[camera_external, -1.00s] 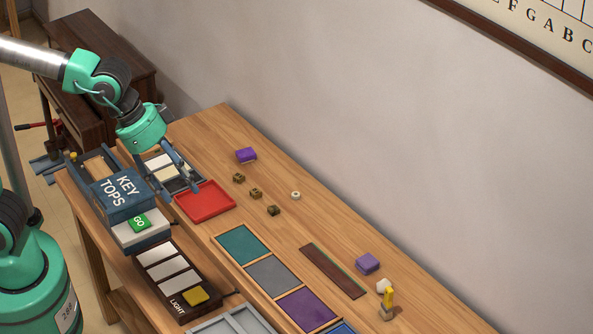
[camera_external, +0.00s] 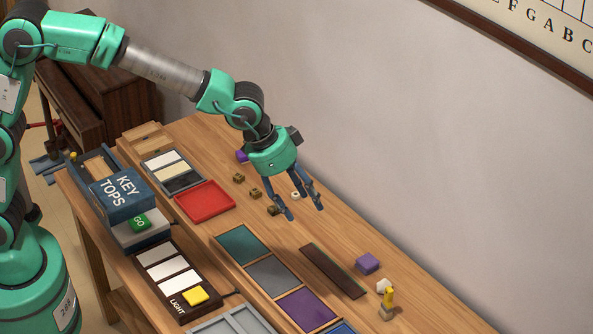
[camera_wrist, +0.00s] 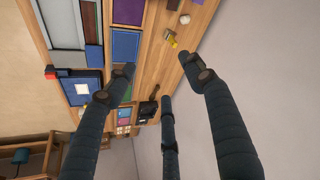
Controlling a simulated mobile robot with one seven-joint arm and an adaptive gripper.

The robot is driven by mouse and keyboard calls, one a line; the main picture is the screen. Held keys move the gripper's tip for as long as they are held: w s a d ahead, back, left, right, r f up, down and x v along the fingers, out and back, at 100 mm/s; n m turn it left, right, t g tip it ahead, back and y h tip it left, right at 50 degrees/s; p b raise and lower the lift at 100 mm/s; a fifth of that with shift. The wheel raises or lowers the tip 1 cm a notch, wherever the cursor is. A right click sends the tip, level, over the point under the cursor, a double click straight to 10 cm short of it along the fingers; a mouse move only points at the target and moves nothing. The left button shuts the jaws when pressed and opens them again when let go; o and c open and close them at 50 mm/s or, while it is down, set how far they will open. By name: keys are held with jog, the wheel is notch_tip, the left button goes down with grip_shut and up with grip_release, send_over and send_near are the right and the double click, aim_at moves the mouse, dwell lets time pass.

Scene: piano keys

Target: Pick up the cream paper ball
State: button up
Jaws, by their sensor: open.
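The cream paper ball (camera_external: 383,286) is a small crumpled lump on the right part of the wooden table, between a purple block and a yellow-handled tool. It also shows in the wrist view (camera_wrist: 185,19) near the top edge. My gripper (camera_external: 306,211) is open and empty, with its fingers pointing down above the middle of the table. It is left of the ball and well apart from it. In the wrist view my dark fingers (camera_wrist: 167,85) are spread, with nothing between them.
A long dark strip (camera_external: 333,271) and coloured panels (camera_external: 307,309) lie nearer the front. A red tray (camera_external: 205,201) and several small brown blocks (camera_external: 255,194) are left of my gripper.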

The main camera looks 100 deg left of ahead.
jog(key=w+a+f, duration=0.4)
jog(key=w+f, duration=0.1)
jog(key=f, duration=0.4)
jog(key=w+a+f+p, duration=0.1)
jog(key=w+a+f, duration=0.4)
jog(key=f, duration=0.3)
jog(key=w+a+f+n, duration=0.1)
jog(key=w+a+f, duration=0.4)
jog(key=f, duration=0.4)
jog(key=shift+w+f+g+p, duration=0.3)
jog(key=shift+w+g, duration=0.1)
jog(key=shift+w, duration=0.2)
jog(key=shift+f, duration=0.1)
send_over(384, 280)
jog(key=s, duration=0.2)
jog(key=shift+s+d+f, duration=0.1)
jog(key=shift+d+f, duration=0.1)
jog(key=shift+f, duration=1.75)
jog(key=shift+d+f, duration=0.15)
jog(key=shift+f, duration=1.8)
jog(key=shift+f, duration=0.1)
jog(key=shift+b+x, duration=0.3)
jog(key=shift+x, duration=2.2)
jog(key=shift+c, duration=0.3)
